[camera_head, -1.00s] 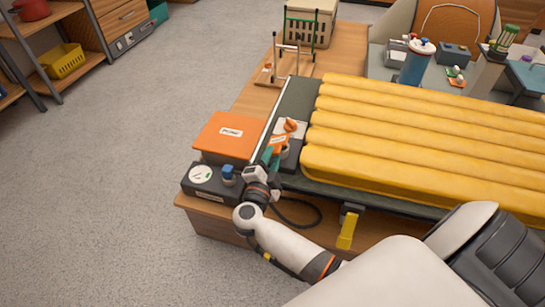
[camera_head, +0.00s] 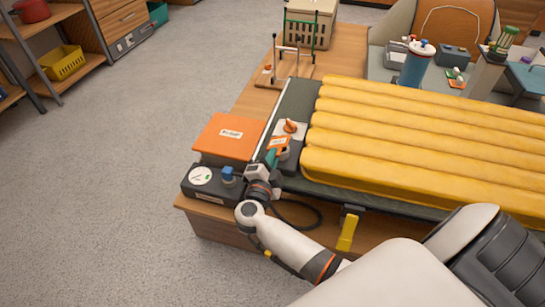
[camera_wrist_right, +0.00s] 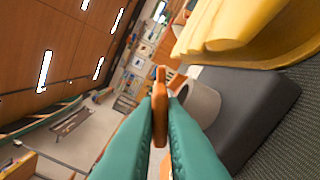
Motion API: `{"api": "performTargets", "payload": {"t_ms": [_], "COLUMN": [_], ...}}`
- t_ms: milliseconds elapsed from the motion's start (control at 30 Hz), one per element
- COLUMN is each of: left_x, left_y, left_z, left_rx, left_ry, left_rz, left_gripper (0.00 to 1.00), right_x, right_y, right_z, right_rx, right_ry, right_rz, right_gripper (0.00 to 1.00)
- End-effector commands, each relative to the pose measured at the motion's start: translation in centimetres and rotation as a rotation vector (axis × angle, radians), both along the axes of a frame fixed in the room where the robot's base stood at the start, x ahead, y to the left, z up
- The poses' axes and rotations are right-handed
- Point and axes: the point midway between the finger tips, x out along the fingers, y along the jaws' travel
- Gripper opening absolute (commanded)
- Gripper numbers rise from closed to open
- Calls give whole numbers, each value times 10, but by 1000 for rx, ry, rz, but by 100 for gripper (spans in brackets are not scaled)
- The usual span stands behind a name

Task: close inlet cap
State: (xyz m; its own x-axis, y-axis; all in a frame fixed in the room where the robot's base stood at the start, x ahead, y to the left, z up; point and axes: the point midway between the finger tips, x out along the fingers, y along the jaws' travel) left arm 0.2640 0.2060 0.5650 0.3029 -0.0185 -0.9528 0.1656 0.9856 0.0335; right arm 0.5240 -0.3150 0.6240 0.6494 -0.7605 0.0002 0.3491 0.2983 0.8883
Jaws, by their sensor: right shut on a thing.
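The yellow ribbed pad (camera_head: 420,135) lies on a dark mat on the wooden table. At its near left corner is a dark grey block (camera_head: 291,160) with a pale inlet cylinder (camera_wrist_right: 200,103), clear in the right wrist view. My right gripper (camera_head: 272,156) has teal fingers, shut on an orange piece, apparently the cap's tab (camera_wrist_right: 160,98). The held piece stands beside the cylinder's opening; the fingers hide its lower part. In the head view an orange knob (camera_head: 290,126) sits on a pale plate just beyond the fingers. My left gripper is not in view.
An orange box (camera_head: 228,137) and a dark gauge unit with a blue knob (camera_head: 228,173) stand left of my right gripper. A black hose (camera_head: 305,222) curls near my wrist. A yellow strap (camera_head: 347,232) hangs at the table's front edge.

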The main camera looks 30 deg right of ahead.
Motion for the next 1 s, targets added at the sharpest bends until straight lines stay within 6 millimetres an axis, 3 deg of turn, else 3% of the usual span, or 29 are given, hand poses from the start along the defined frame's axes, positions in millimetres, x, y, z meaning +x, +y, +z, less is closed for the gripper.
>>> {"api": "performTargets", "payload": {"t_ms": [400, 1000], "left_x": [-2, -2], "left_y": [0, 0], "left_z": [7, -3], "left_rx": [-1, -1], "left_ry": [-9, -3], "left_rz": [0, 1], "left_gripper": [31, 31], "right_x": [-4, -4], "right_y": [-1, -2], "right_z": [-10, -16], "right_rx": [173, 322], "right_ry": [-194, -368], "right_rz": [-2, 0], "right_gripper": [0, 0]}}
